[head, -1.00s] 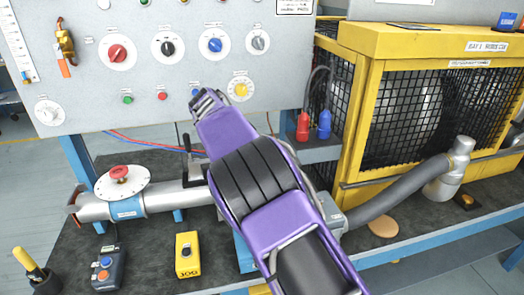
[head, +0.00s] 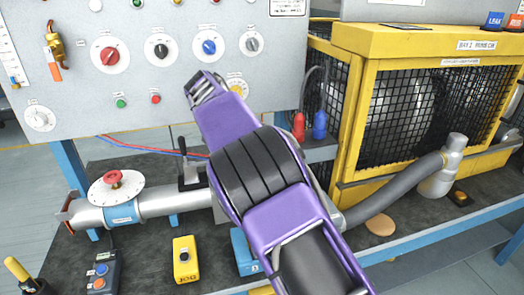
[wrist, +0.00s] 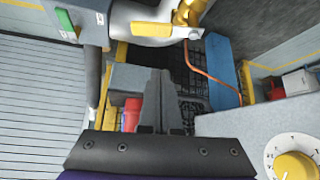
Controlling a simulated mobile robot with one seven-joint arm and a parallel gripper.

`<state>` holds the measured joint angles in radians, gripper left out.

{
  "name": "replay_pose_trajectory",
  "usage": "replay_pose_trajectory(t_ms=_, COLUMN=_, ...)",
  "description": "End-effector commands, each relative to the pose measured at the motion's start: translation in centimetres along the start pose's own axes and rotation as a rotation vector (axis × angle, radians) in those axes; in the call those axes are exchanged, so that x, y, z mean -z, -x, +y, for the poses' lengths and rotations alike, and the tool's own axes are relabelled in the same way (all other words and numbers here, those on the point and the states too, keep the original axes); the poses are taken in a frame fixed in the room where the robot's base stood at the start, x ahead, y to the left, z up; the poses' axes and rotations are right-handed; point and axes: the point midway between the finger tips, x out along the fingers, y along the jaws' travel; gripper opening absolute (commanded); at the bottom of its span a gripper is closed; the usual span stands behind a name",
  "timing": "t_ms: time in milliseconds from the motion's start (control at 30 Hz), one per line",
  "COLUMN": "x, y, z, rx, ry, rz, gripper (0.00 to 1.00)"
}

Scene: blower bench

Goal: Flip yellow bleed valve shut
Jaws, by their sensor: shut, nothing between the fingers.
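In the wrist view, my gripper (wrist: 159,78) has its dark fingers together in the middle, with nothing between them. A flat yellow lever (wrist: 152,29) lies across a pale pipe at the top, beside a brass fitting (wrist: 187,14); it looks like the bleed valve. The fingertips point towards it, with a gap between them in the picture. I cannot pick out this valve in the head view, where my purple arm covers the middle and the fingers are not clear.
A grey panel (head: 120,25) carries several knobs, including a yellow dial (head: 236,88) partly behind my arm. A yellow mesh cage (head: 425,105) stands on the right. A silver pipe (head: 160,202) with a red knob (head: 113,178) and a yellow box (head: 186,259) are on the bench.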

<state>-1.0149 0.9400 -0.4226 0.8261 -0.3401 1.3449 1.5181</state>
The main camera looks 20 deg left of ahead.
Motion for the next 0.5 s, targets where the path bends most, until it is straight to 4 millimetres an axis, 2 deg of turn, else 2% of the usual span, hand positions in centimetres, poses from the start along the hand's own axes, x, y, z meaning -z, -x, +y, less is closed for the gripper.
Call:
replay_pose_trajectory(t_ms=33, x=0.0, y=1.2, z=-0.1, rx=0.002, ry=0.001, rz=0.000, gripper=0.00)
replay_pose_trajectory(t_ms=200, x=0.0, y=3.6, z=0.0, rx=0.001, ry=0.000, rz=0.000, gripper=0.00)
replay_pose_trajectory(t_ms=500, x=-0.1, y=4.7, z=0.1, rx=-0.001, ry=0.001, rz=0.000, gripper=0.00)
